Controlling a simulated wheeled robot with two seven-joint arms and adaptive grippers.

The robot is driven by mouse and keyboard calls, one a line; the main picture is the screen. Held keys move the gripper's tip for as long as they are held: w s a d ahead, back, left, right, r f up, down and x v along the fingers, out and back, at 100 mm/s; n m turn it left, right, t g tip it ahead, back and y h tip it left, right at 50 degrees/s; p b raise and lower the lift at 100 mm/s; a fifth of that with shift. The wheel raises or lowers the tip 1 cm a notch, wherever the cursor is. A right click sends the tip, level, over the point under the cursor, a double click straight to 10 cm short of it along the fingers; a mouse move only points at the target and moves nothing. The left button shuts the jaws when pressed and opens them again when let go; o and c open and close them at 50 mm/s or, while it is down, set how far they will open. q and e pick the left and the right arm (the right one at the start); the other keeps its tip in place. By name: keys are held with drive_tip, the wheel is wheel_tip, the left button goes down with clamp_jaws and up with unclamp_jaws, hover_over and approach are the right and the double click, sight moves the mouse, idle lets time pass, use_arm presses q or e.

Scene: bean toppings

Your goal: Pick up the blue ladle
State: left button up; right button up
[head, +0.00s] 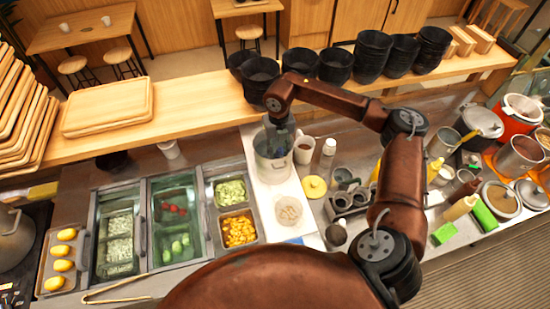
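My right arm reaches across from the right, and its gripper (279,128) points down at the mouth of a metal pot (273,168) on the white board. The fingers are small and dark there, and I cannot tell whether they are open or shut. I cannot clearly make out the blue ladle; the gripper and the pot rim may hide it. Some bluish grey shows around the fingers, but I cannot tell it from the gripper. My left gripper is not in view.
Left of the pot are trays of green and orange food (238,231). A white cup (304,150), a bottle (328,150) and a yellow lid (314,187) stand close on the right. Stacked black bowls (300,62) line the wooden shelf behind.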

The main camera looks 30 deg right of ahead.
drive_tip(key=shift+f, duration=0.1)
clamp_jaws()
wheel_tip(320, 180, up, 10)
drive_tip(key=b, duration=0.2)
drive_tip(key=shift+b, duration=0.3)
idle(0.4)
drive_tip(key=shift+s+a+r+t, duration=0.1)
drive_tip(key=shift+s+r+t, duration=0.1)
drive_tip(key=shift+s+r, duration=0.3)
drive_tip(key=shift+s+a+r+t, duration=0.1)
drive_tip(key=shift+s+r+t, duration=0.1)
drive_tip(key=shift+r, duration=0.45)
drive_tip(key=shift+s+r, duration=0.25)
drive_tip(key=shift+r, duration=0.6)
drive_tip(key=shift+t, duration=0.4)
drive_tip(key=shift+s+a+r+p, duration=0.15)
drive_tip(key=shift+r+p, duration=0.35)
drive_tip(key=shift+r, duration=0.55)
drive_tip(key=shift+s+d+r+p, duration=0.1)
drive_tip(key=shift+r+p, duration=0.4)
drive_tip(key=shift+r, duration=0.55)
